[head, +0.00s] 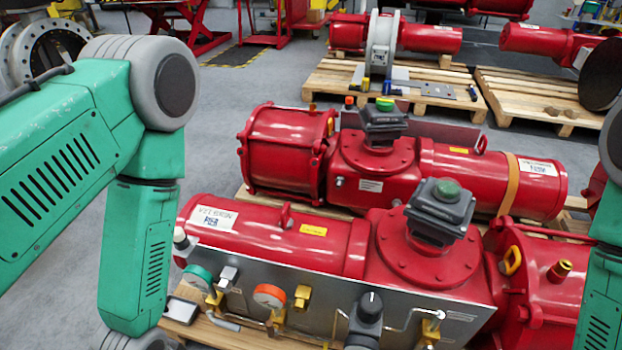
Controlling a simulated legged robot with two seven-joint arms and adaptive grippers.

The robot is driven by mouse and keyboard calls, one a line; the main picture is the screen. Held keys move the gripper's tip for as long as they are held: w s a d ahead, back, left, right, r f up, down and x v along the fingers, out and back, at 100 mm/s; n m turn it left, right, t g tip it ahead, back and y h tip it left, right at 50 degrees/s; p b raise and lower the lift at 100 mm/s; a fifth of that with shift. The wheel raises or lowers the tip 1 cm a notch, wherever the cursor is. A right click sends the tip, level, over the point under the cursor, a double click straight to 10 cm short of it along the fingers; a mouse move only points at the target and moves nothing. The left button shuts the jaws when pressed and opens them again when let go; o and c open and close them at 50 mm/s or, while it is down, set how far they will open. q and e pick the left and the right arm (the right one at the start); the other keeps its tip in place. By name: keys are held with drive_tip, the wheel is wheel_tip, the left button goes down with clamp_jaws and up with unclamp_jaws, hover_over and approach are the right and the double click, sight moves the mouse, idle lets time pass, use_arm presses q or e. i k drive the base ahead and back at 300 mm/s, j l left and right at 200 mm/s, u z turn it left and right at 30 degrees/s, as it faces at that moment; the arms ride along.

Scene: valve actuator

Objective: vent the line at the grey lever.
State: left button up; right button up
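The near red valve actuator (270,236) lies across the lower middle of the head view, with a grey metal panel (460,300) along its front. A dark grey upright handle with a round top (369,312) stands at the panel's lower middle; its lower part is cut off by the picture edge. I cannot tell for sure whether it is the grey lever, or how it is turned. My green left arm comes in from the left and bends down out of the bottom edge. My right arm shows only at the right edge. Neither gripper is in view.
A teal-rimmed gauge (198,277), an orange-red gauge (270,295), brass fittings (302,297) and thin bent tubes crowd the panel. A second red actuator (470,180) lies behind. Wooden pallets (330,92) stand farther back. Grey floor (215,125) is clear at left.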

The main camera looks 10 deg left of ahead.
sight(219, 323)
drive_tip(key=k+j, duration=0.15)
drive_tip(key=j, duration=0.25)
drive_tip(key=k+j, duration=0.2)
drive_tip(key=j, duration=0.15)
drive_tip(key=k+j, duration=0.15)
drive_tip(key=j, duration=0.25)
drive_tip(key=z, duration=0.05)
